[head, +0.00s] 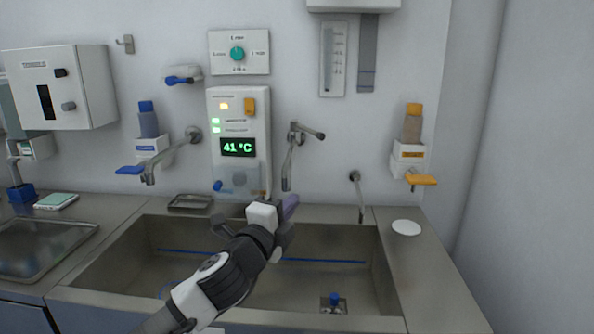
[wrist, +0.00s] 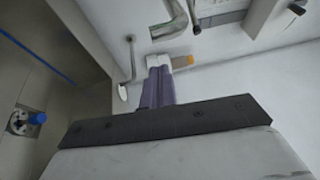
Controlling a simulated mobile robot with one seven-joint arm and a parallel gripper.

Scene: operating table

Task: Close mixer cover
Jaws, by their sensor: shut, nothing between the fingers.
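A white mixer panel (head: 262,130) hangs on the back wall, with a green 41 °C display, small lights and an orange switch. At its lower part is a greyish see-through cover (head: 240,176), with a blue knob at its lower left. How far the cover stands open is not clear. My gripper (head: 290,205) is in front of the wall, over the back of the sink, to the right of and slightly below the cover, seemingly apart from it. Its purple fingers show side by side, shut and empty, in the wrist view (wrist: 156,88).
A deep metal sink (head: 110,255) lies below my arm, with a blue-topped drain (head: 335,301). A tap (head: 296,150) and a thin spout (head: 358,195) stick out from the wall to the right of the panel. A small metal dish (head: 190,202) lies on the back ledge.

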